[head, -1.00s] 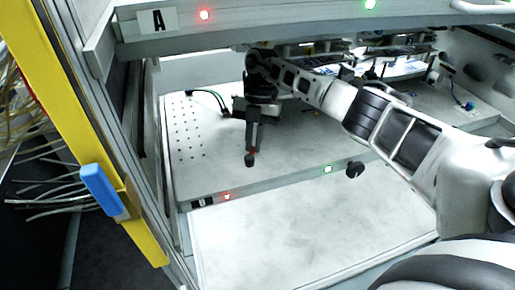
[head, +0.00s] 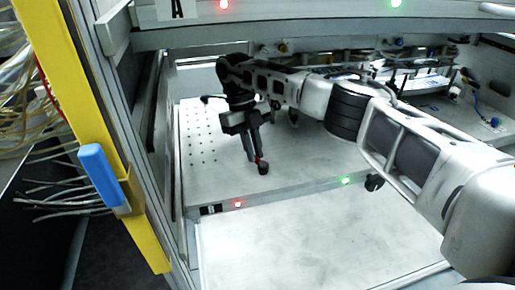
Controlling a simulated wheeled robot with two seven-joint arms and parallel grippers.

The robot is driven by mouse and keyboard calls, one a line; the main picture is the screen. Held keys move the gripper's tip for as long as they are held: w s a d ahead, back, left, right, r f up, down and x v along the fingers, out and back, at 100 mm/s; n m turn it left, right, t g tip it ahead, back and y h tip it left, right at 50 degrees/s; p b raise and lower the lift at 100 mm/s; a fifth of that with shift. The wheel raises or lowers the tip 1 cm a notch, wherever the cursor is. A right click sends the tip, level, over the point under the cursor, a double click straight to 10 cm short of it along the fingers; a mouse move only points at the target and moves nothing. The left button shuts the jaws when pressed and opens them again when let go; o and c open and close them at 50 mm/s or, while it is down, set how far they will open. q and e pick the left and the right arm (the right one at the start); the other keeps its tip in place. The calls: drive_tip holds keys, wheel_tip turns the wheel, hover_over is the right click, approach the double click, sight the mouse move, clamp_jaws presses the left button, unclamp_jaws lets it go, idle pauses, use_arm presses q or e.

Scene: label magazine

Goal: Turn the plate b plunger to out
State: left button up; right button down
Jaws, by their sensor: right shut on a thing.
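The plate b plunger (head: 263,169) shows as a small dark knob with a red part, above the front left of the lower grey plate (head: 310,165). My right gripper (head: 259,160) reaches in from the right and is shut on the plunger from above, its fingers leaning down to the right. The fingers hide part of the plunger, so its turned position is hard to read. My left gripper is not in view.
The plate's front edge bears a red light (head: 238,204) and a green light (head: 346,180). A dark knob (head: 374,183) sits near its front right. An upper shelf (head: 300,30) overhangs the plate. A yellow post (head: 115,150) stands left. A pale lower surface (head: 310,240) is clear.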

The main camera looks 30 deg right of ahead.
drive_tip(key=n, duration=0.2)
drive_tip(key=a+n+h, duration=0.1)
drive_tip(key=shift+s+a+r+n+t+p, duration=0.1)
drive_tip(key=shift+s+r+n+t+p, duration=0.05)
drive_tip(key=shift+n+t+p, duration=0.2)
drive_tip(key=shift+s+a+n+h, duration=0.15)
drive_tip(key=shift+n+h, duration=0.15)
drive_tip(key=shift+n, duration=0.3)
drive_tip(key=shift+s+a+n+h, duration=0.15)
drive_tip(key=shift+n+h, duration=0.15)
drive_tip(key=shift+n, duration=0.25)
use_arm(q)
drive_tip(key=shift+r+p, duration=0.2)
drive_tip(key=shift+p, duration=0.25)
use_arm(e)
drive_tip(key=shift+s+a+n+t, duration=0.1)
drive_tip(key=shift+a+n+t, duration=0.1)
drive_tip(key=shift+n+t, duration=0.45)
drive_tip(key=shift+n, duration=0.35)
drive_tip(key=c, duration=1.5)
unclamp_jaws()
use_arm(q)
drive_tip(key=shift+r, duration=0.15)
use_arm(e)
drive_tip(key=shift+a, duration=0.1)
